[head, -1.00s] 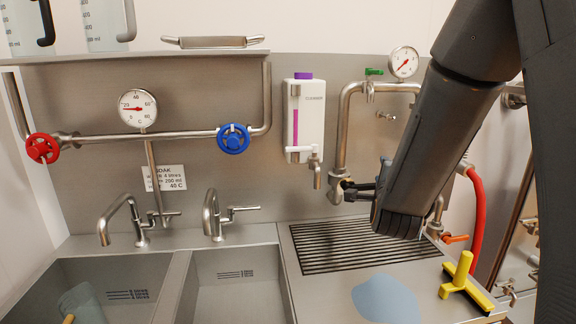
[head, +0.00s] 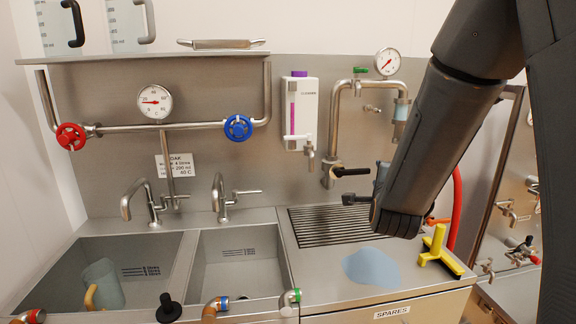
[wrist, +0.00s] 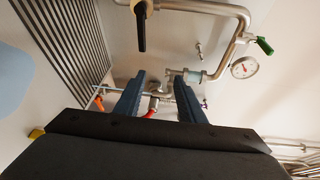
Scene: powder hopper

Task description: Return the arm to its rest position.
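My dark grey arm (head: 440,140) hangs down from the top right in the head view, in front of the right part of the sink panel. My gripper is mostly hidden behind it there; a bit of blue-grey finger shows past its left edge. In the wrist view my gripper (wrist: 162,78) has its two blue fingers apart, with nothing between them. Pipework shows beyond the gap, and I cannot tell how far off it is.
A ribbed drain (head: 325,226), a blue puddle (head: 371,267) and a yellow squeegee (head: 436,248) are on the counter below the arm. A pipe with a black lever (head: 350,172) and a gauge (head: 388,62) stand behind. A jug (head: 102,284) is in the left sink.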

